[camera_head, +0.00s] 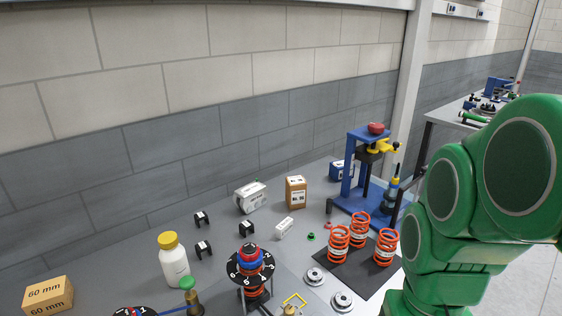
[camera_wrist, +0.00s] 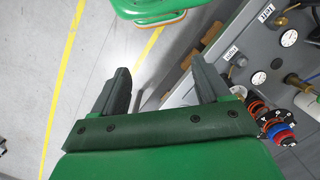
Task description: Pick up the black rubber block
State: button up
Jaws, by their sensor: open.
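Several small black pieces sit on the grey table in the head view: one black piece (camera_head: 247,229) in front of a white box, another (camera_head: 202,218) to its left, and one (camera_head: 204,249) nearer. They look dark with pale marks; which is the black rubber block I cannot tell for sure. My gripper (camera_wrist: 160,85) shows in the wrist view with its two dark fingers wide apart and nothing between them. It hangs over the floor beside the table edge, away from these pieces. The gripper is not visible in the head view.
A white bottle (camera_head: 174,262) with a yellow cap, a numbered dial stand (camera_head: 251,264), a cardboard box (camera_head: 48,295) and a brown box (camera_head: 296,191) stand around. Orange springs (camera_head: 339,243) stand on a dark mat before a blue press (camera_head: 348,190). A wall runs behind the table.

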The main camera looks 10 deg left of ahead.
aim_at(204, 245)
jog(key=w+a+r+m+g+y, duration=0.1)
jog(key=w+a+r+m+y, duration=0.15)
jog(key=w+a, duration=0.85)
jog(key=w+a+r+m+y, duration=0.1)
jog(key=w+a+m+y, duration=0.3)
jog(key=w+a, duration=0.75)
jog(key=w+a+f+m+g+y, duration=0.1)
jog(key=w+a+f+m+y, duration=0.15)
jog(key=w+a, duration=0.65)
jog(key=w+a+f+m+g+y, duration=0.15)
jog(key=w+a+m, duration=0.25)
jog(key=w+a, duration=0.5)
jog(key=shift+t+y, duration=0.25)
jog(key=f, duration=0.6)
jog(key=w+d+f, duration=0.1)
jog(key=f, duration=0.5)
jog(key=w+f, duration=0.1)
jog(key=f, duration=0.5)
jog(key=shift+w+d+f, duration=0.15)
jog(key=shift+d+f, duration=0.15)
jog(key=shift+f, duration=0.05)
jog(key=shift+s+a+f, duration=0.2)
jog(key=shift+a+f, duration=0.15)
jog(key=shift+a, duration=0.1)
jog(key=shift+x, duration=3.35)
jog(key=shift+s+r, duration=0.1)
jog(key=shift+r, duration=0.1)
jog(key=c, duration=1.1)
